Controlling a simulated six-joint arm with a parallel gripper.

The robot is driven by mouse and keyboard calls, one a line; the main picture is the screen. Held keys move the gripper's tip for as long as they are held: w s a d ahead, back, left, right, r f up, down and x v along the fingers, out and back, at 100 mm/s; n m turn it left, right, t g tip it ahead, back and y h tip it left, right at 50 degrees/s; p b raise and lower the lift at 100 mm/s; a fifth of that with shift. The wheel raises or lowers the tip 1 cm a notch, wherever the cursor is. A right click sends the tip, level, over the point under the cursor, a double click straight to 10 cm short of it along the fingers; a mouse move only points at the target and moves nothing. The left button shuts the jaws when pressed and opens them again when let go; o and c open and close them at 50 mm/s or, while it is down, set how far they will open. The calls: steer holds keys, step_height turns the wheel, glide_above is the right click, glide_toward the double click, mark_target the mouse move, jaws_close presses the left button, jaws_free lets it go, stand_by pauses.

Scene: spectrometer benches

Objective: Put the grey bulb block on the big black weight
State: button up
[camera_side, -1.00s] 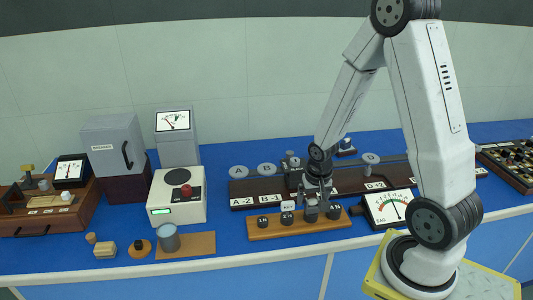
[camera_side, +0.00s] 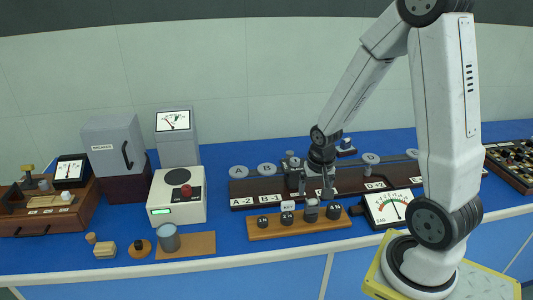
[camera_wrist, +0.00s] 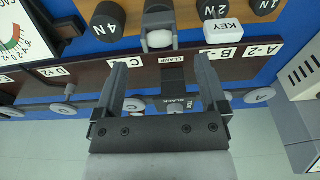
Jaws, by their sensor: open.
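The grey bulb block (camera_side: 311,211) stands on the wooden rack (camera_side: 265,234), between the black 2N and 4N weights. In the wrist view the block (camera_wrist: 158,22) shows its white bulb. The big black weight, marked 4N (camera_wrist: 109,20), is beside the block and apart from it; in the side view this weight (camera_side: 334,212) is at the rack's right end. My gripper (camera_side: 318,195) is open and empty, above and behind the rack. In the wrist view the fingertips of my gripper (camera_wrist: 161,64) are apart, with the block beyond the gap.
A white KEY block (camera_wrist: 222,32) stands by the 2N weight (camera_wrist: 215,9). The dark labelled rail (camera_side: 240,192) with round knobs runs behind the rack. A dial meter (camera_side: 388,208) is close on the right. A grey cylinder (camera_side: 169,238) stands left on a wooden board.

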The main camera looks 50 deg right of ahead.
step_height(320, 180, up, 8)
steer(key=shift+s+a, duration=0.45)
stand_by(0.7)
steer(key=a+f+n+t+y, duration=0.1)
steer(key=a+f+n, duration=0.2)
steer(key=a+n, duration=0.6)
steer(key=a, duration=0.4)
steer(key=shift+w+f, duration=0.35)
steer(key=shift+f, duration=0.05)
stand_by(0.4)
